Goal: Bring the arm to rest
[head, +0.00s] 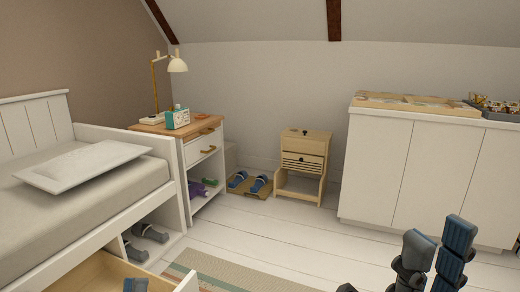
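Dark grey and blue links of my own arm (430,262) stand upright at the lower right, in front of the white cabinet. They touch nothing that I can see. A small dark piece (346,288) shows at the bottom edge, left of these links. It may be part of my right gripper, but too little shows to tell whether it is open or shut. I make out no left gripper in the head view. A blue-grey thing (135,285) at the open drawer is cut off by the bottom edge, and I cannot tell what it is.
A bed (90,205) with an open drawer (100,272) is at left. A nightstand (205,150) carries a lamp (177,64) and a teal box (177,118). Blue slippers (248,184) lie beside a small wooden cabinet (302,165). A white cabinet (400,170) is at right. The middle floor is clear.

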